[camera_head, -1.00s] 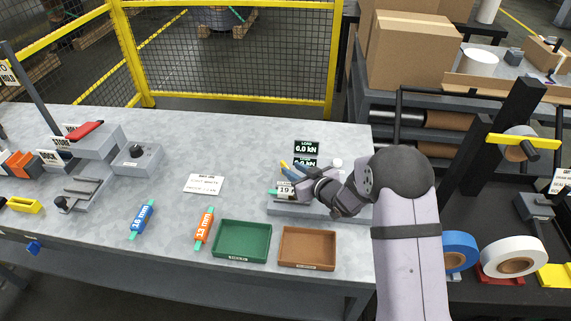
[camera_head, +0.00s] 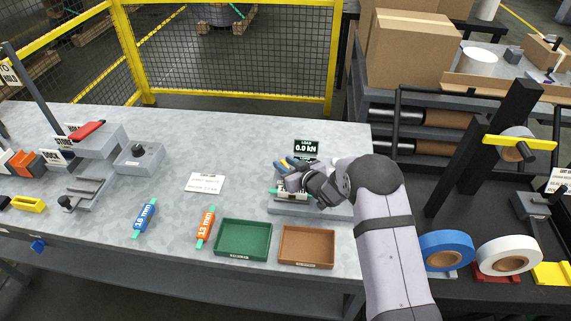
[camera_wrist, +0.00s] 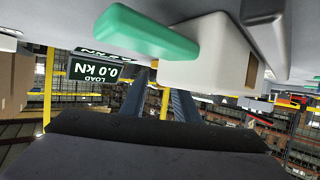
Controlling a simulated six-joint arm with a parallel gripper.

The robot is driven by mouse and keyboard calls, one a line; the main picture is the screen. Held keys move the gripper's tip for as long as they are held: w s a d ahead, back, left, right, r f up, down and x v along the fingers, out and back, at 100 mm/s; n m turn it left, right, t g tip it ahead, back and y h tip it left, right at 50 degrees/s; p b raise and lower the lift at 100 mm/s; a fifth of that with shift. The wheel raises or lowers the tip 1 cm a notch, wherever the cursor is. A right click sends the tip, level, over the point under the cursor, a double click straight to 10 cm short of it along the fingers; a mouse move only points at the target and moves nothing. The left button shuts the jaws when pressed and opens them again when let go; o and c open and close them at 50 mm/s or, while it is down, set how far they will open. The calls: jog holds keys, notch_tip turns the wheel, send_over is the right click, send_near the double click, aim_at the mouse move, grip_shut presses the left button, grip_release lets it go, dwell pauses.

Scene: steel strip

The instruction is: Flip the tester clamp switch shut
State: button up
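The tester's grey base (camera_head: 300,209) is on the bench, right of centre. Its load display (camera_head: 306,147) stands behind and reads 0.0 kN; it also shows in the wrist view (camera_wrist: 95,70). My gripper (camera_head: 286,166) is over the tester and hides much of it. In the wrist view its two dark fingers (camera_wrist: 158,98) stand apart with a gap between them, and I see nothing held. A green tab (camera_wrist: 148,32) and a pale block (camera_wrist: 205,62) are close above the fingers in that picture. I cannot make out the clamp switch clearly or tell its position.
A green tray (camera_head: 243,257) and a brown tray (camera_head: 306,265) sit in front of the tester. An orange 13 mm sample (camera_head: 205,228) and a blue 16 mm sample (camera_head: 144,219) lie to the left. A white card (camera_head: 205,183) lies behind them, with bare bench around it.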

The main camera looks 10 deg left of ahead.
grip_shut()
jog(key=shift+f+m+h+b, duration=0.15)
jog(key=shift+m+h+b, duration=0.15)
jog(key=shift+b, duration=0.45)
jog(key=shift+m+t+h+b, duration=0.4)
jog(key=shift+b, duration=0.45)
jog(key=m+t+h+b, duration=0.1)
jog(key=b, duration=0.2)
jog(key=shift+a+m+h, duration=0.1)
jog(key=shift+m+h, duration=0.2)
jog(key=shift+m+h+b, duration=0.3)
jog(key=shift+h+b, duration=0.1)
jog(key=shift+b, duration=0.05)
jog(key=shift+r, duration=0.2)
jog(key=shift+o, duration=0.3)
grip_release()
